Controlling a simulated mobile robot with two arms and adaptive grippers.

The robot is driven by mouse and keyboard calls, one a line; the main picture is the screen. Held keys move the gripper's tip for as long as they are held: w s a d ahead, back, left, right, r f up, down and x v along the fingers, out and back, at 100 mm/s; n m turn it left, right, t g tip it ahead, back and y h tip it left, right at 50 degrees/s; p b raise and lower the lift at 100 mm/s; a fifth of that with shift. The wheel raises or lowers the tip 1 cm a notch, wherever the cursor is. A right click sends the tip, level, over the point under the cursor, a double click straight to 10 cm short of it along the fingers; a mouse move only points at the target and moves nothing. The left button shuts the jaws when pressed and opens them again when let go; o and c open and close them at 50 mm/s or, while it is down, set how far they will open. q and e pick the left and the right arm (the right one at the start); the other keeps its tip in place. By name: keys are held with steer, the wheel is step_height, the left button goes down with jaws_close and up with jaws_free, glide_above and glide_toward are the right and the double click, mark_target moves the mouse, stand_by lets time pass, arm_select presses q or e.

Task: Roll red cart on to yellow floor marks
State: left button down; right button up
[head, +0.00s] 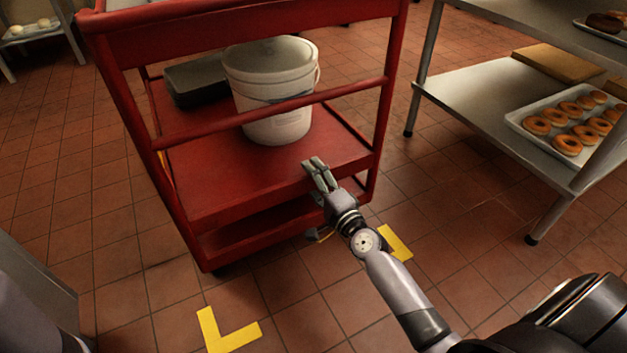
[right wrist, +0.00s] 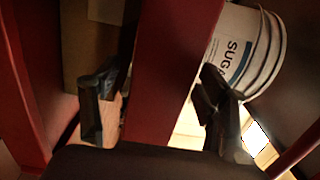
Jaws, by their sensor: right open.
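The red cart (head: 235,182) stands upright on the tiled floor in the head view, its front facing me. A white bucket (head: 268,95) and a dark tray or box (head: 195,82) are on its middle shelf. Yellow L-shaped floor marks show in front of the cart at left (head: 226,336) and by its right front corner (head: 396,243), the second partly behind my arm. My right gripper (head: 317,192) is open at the front edge of the shelf. In the right wrist view, a red cart part (right wrist: 168,70) lies between its open fingers (right wrist: 152,108); contact is unclear. My left gripper is out of view.
A metal table (head: 470,110) with a tray of doughnuts (head: 530,139) on its lower shelf stands at the right. Another rack (head: 38,38) is at the far left. A grey surface (head: 35,285) is at lower left. The tiles in front of the cart are clear.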

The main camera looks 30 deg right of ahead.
steer(key=shift+c, duration=0.3)
jaws_close()
stand_by(0.7)
